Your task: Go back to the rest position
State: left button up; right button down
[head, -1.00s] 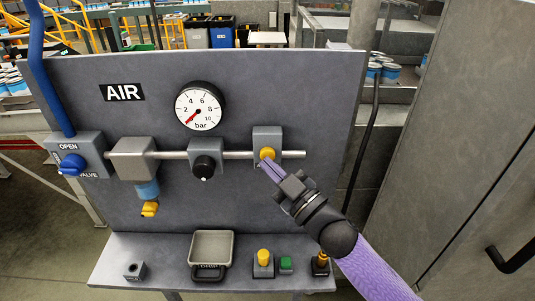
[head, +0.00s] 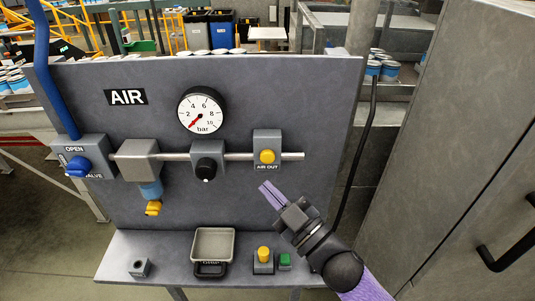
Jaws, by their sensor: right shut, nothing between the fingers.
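My right gripper (head: 272,196) shows in front of the air panel (head: 100,215). Its purple fingers are shut and empty, pointing up and left. They are below the yellow AIR OUT button (head: 267,157) and apart from it. My left gripper is not in view. The gauge (head: 200,110) has its red needle at the low end of the scale. The blue valve knob (head: 77,166) is at the left by the OPEN label. A black regulator knob (head: 207,169) sits mid-panel. A yellow drain fitting (head: 153,208) hangs under the filter.
The shelf (head: 130,250) below holds a grey tray (head: 213,243), a yellow-topped block (head: 263,260), a green button (head: 285,262) and a small holed block (head: 139,267). A grey cabinet (head: 450,160) with a black handle stands close on the right. A black hose (head: 357,165) runs down the panel's right side.

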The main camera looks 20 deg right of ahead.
dwell(0.4)
jog(key=s+d+f+m+g+h, duration=0.4)
jog(key=f+m+g+h, duration=0.1)
jog(key=f+m+h, duration=0.35)
jog(key=s+f+g+h, duration=0.1)
jog(key=s+f+g, duration=0.2)
jog(key=s+g, duration=0.35)
jog(key=s+f+g, duration=0.3)
jog(key=s+g, duration=0.1)
jog(key=s, duration=0.5)
notch_tip(320, 180, down, 26)
jog(key=s+g+b, duration=0.2)
jog(key=s+b, duration=0.1)
jog(key=b, duration=0.5)
jog(key=s+d+f+b, duration=0.2)
jog(key=s+f+b, duration=0.4)
jog(key=s+f, duration=0.7)
notch_tip(320, 180, down, 4)
jog(key=shift+s+d+f+g, duration=0.15)
jog(key=shift+s+d+g, duration=0.05)
jog(key=shift+g, duration=0.25)
